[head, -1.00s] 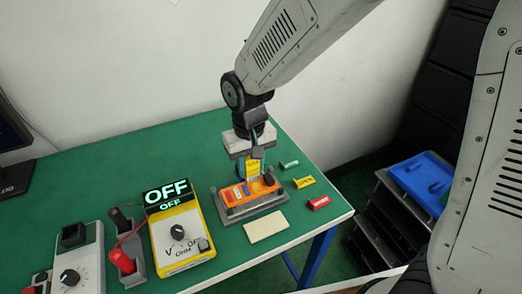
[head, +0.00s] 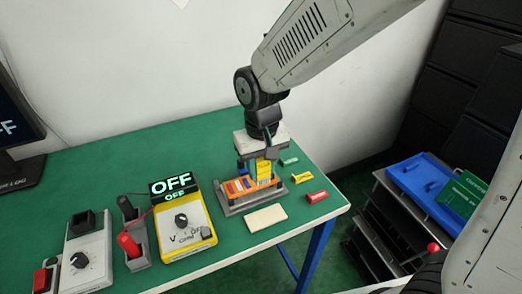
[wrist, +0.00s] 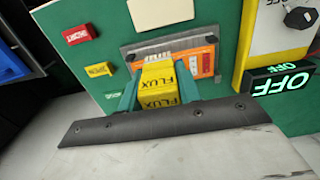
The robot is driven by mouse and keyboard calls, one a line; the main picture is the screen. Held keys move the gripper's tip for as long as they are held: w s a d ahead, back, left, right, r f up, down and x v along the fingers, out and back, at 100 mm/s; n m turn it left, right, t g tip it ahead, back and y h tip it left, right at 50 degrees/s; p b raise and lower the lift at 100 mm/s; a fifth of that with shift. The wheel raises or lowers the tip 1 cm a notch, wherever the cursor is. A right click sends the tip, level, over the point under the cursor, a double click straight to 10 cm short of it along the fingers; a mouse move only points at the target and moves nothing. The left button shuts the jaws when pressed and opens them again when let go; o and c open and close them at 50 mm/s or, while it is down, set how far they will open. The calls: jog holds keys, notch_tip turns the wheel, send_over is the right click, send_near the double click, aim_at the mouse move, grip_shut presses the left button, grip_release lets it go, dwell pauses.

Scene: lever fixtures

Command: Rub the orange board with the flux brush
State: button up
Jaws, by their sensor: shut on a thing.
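The yellow flux brush (head: 264,171) is in my gripper (head: 258,164), which is shut on it above the right part of the orange board (head: 239,186). In the wrist view the teal fingers of my gripper (wrist: 158,92) grip the brush (wrist: 158,76), marked FLUX. Its pale bristles point toward the board (wrist: 204,62) and overlap its left part there. I cannot tell for sure whether the bristles touch the board. The board lies in a grey holder (head: 233,211) on the green table; the brush and gripper hide part of it.
A cream pad (head: 265,218) lies in front of the holder. Green (head: 289,161), yellow (head: 303,177) and red (head: 317,196) blocks lie to its right. A yellow meter (head: 183,228) reading OFF stands to the left, beside a grey probe stand (head: 137,250).

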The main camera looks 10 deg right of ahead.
jog(key=shift+r, duration=2.6)
